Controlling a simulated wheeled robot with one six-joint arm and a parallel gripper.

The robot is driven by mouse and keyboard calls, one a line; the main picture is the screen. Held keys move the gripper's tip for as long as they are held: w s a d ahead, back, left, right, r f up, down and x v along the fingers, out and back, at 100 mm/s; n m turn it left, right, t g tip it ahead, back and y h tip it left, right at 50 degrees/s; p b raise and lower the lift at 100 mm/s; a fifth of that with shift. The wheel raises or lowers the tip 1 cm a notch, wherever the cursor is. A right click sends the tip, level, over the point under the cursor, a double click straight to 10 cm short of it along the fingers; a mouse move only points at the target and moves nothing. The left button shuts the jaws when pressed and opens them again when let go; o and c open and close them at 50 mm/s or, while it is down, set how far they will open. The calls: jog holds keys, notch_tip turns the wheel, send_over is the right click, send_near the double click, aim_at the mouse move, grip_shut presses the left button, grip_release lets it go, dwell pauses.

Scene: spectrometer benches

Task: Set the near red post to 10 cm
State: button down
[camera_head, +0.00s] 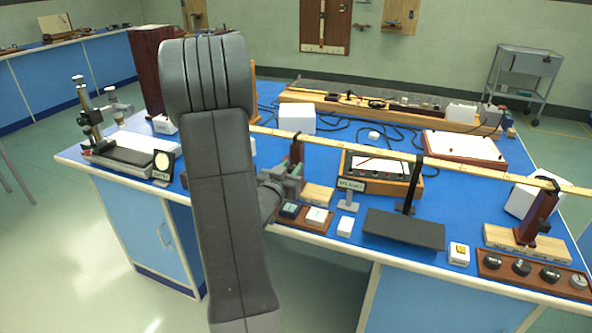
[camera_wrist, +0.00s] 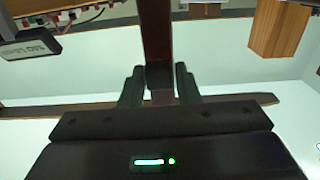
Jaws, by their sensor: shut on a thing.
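A dark red post (camera_head: 297,150) stands upright on a wooden block (camera_head: 318,194) near the middle of the bench, below a long yellow scale bar (camera_head: 470,172). My gripper (camera_head: 293,172) is at the post, partly hidden by my arm. In the wrist view, the dark red post (camera_wrist: 157,30) runs down between the two jaws of my gripper (camera_wrist: 159,80), which are shut on it. A second dark red post (camera_head: 539,212) stands at the right on another wooden block. The scale's fine marks are too small to read.
A black plate on a stand (camera_head: 404,229), a labelled sign (camera_head: 350,186) and a white box (camera_head: 345,227) stand right of my gripper. A row of black knobs (camera_head: 520,267) lies at the right front edge. A microscope-like instrument (camera_head: 90,125) stands at the left.

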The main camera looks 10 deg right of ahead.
jog(key=w+a, duration=0.4)
jog(key=a, duration=0.2)
jog(key=shift+w+a, duration=0.2)
jog(key=shift+a, duration=0.05)
jog(key=c, duration=1.3)
grip_release()
jog(key=shift+o, duration=0.3)
jog(key=shift+w+a, duration=0.1)
jog(key=shift+a, duration=0.05)
jog(key=v, duration=1.4)
jog(key=shift+w, duration=0.1)
